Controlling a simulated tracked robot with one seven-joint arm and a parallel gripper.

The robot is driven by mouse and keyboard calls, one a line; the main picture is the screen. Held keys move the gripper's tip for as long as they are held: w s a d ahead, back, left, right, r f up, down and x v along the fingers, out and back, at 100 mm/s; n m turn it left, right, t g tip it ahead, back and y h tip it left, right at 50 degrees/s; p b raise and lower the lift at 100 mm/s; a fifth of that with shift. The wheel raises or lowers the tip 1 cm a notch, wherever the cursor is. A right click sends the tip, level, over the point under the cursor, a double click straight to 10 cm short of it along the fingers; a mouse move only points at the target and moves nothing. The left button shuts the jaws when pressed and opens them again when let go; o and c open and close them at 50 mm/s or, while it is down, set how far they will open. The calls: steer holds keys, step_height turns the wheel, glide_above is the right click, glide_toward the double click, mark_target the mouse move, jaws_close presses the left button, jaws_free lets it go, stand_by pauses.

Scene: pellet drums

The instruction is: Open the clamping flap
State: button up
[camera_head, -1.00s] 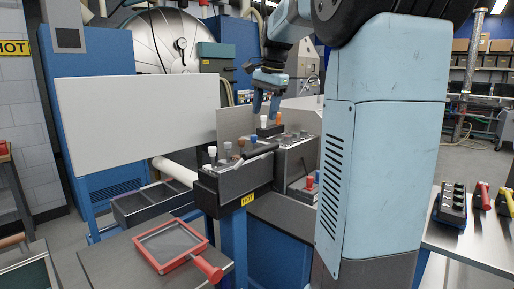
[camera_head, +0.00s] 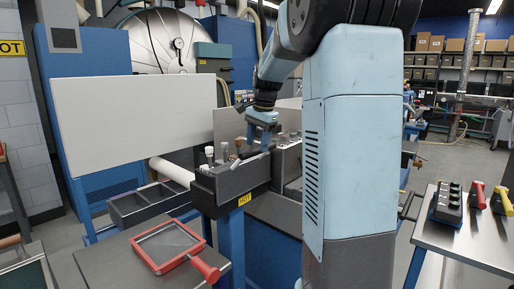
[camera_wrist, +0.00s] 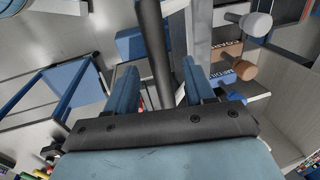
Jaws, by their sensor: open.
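A dark bar (camera_head: 250,153), which looks like the clamping flap or its handle, lies on top of the grey box-shaped machine head (camera_head: 232,180) in the head view. My gripper (camera_head: 263,137) is above the right part of this bar and points down, with its fingers apart. In the wrist view a dark bar (camera_wrist: 155,45) runs between the two blue fingers of my gripper (camera_wrist: 158,80), with gaps on both sides. The fingers do not close on it. Whether they reach down to the bar's height is hard to tell.
A white knob (camera_wrist: 257,24) and a brown knob (camera_wrist: 242,68) stand right of the fingers in the wrist view. A large white panel (camera_head: 135,120) stands left of the machine. A red-framed screen (camera_head: 168,246) lies on the front table. Control boxes (camera_head: 449,205) sit at right.

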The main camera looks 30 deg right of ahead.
steer(key=shift+w+f, duration=0.25)
steer(key=shift+f, duration=0.85)
steer(key=shift+c, duration=0.2)
jaws_close()
